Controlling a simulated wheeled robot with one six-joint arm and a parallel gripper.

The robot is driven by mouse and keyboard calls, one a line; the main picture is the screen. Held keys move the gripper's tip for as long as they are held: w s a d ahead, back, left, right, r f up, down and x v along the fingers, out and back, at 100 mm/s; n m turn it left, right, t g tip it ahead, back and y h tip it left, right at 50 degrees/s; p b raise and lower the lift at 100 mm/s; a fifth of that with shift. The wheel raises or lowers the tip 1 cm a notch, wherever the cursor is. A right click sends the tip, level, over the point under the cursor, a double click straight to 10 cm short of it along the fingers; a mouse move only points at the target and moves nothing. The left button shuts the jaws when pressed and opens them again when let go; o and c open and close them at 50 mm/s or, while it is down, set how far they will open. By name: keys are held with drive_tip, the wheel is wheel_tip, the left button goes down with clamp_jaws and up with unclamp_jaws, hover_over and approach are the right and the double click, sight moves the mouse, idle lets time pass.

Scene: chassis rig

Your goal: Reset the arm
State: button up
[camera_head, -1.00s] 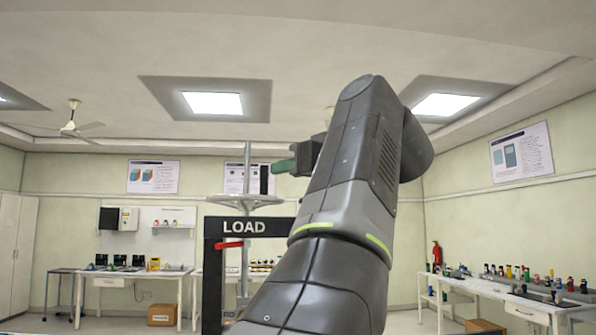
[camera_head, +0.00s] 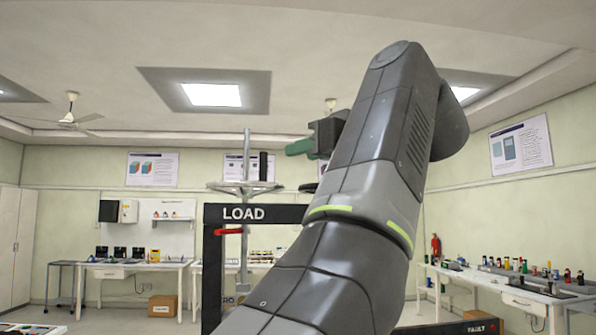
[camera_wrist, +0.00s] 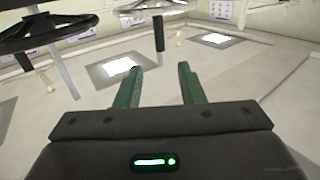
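My gripper (camera_wrist: 159,88) shows in the wrist view with two green fingers standing apart and nothing between them. In the head view its green fingertip (camera_head: 299,147) shows at the left of my raised dark grey arm, level with the wall posters. My arm fills the centre right of the head view and hides part of the room behind it. The wrist view looks toward the ceiling and its lights, tilted.
A cluttered bench (camera_head: 500,290) stands at right, another table (camera_head: 135,266) at left.

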sight(266, 162)
drive_tip(key=shift+w+a, duration=0.1)
drive_tip(key=shift+p+x, duration=1.6)
drive_tip(key=shift+x, duration=4.25)
